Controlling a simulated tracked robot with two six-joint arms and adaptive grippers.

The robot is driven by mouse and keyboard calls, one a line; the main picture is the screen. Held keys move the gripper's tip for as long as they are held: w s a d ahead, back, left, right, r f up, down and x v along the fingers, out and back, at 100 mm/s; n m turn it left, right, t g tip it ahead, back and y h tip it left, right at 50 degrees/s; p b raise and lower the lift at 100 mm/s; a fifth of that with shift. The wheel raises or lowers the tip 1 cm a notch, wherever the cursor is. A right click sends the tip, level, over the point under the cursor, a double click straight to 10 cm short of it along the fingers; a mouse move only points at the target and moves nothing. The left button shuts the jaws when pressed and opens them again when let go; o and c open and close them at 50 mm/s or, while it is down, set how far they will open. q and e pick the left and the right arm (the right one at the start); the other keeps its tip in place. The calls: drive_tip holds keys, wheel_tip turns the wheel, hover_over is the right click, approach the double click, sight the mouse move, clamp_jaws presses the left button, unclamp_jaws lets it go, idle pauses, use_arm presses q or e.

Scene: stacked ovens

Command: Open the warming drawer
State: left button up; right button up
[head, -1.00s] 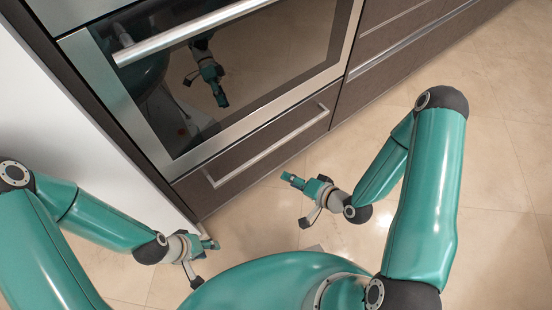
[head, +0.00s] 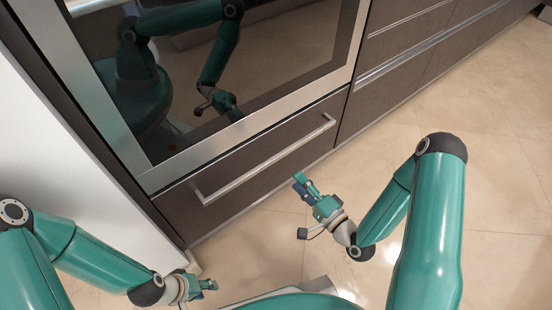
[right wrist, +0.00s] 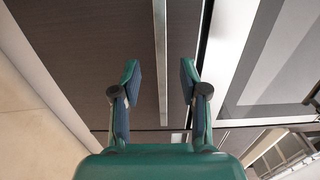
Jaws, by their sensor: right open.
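The warming drawer (head: 238,188) is a dark brown front under the oven and looks closed. Its silver bar handle (head: 265,160) runs along the front. My right gripper (head: 302,182) is in front of the drawer, near the right part of the handle, apart from it. In the right wrist view my right gripper (right wrist: 159,76) is open and empty, and the handle (right wrist: 160,45) lies beyond it, lined up between the two fingers. My left gripper (head: 208,286) is low at the left, away from the drawer; its finger gap is too small to judge.
The oven (head: 270,75) with a dark glass door is above the drawer and reflects my arms. A white panel (head: 70,150) stands at the left. More brown drawers (head: 400,105) continue to the right. The tiled floor (head: 500,200) is clear at the right.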

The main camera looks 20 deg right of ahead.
sight(278, 160)
drive_tip(key=b+x, duration=0.2)
drive_tip(key=x, duration=0.9)
drive_tip(key=shift+w+a, duration=0.1)
drive_tip(key=shift+w, duration=0.3)
drive_tip(key=shift+f, duration=0.1)
clamp_jaws()
